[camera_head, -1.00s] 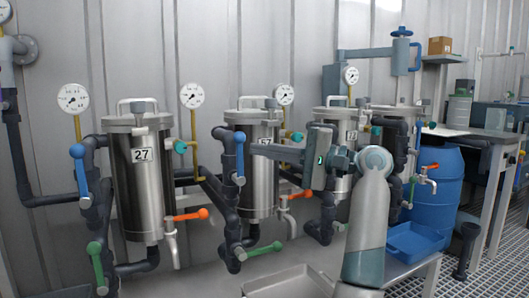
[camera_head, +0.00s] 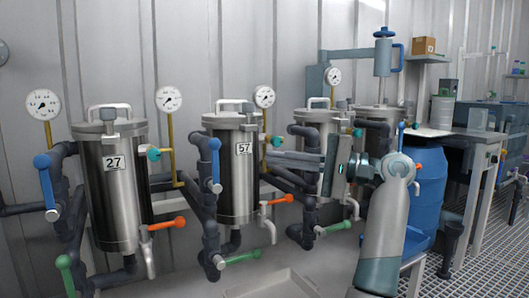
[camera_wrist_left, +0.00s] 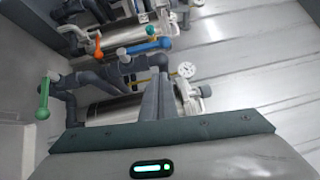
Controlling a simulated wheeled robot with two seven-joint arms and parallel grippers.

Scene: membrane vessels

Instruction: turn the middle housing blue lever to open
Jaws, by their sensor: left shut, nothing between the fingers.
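The middle housing is a steel cylinder marked 57 (camera_head: 232,185). Its blue lever (camera_head: 215,160) stands nearly upright on the dark pipe at its left side. My right gripper is not in view.
Housing 27 (camera_head: 115,195) stands at the left with its own blue lever (camera_head: 45,182). Orange levers (camera_head: 167,223) and green levers (camera_head: 240,257) stick out low. More housings (camera_head: 312,125) stand behind my gripper. A blue barrel (camera_head: 428,190) and a table are at the right.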

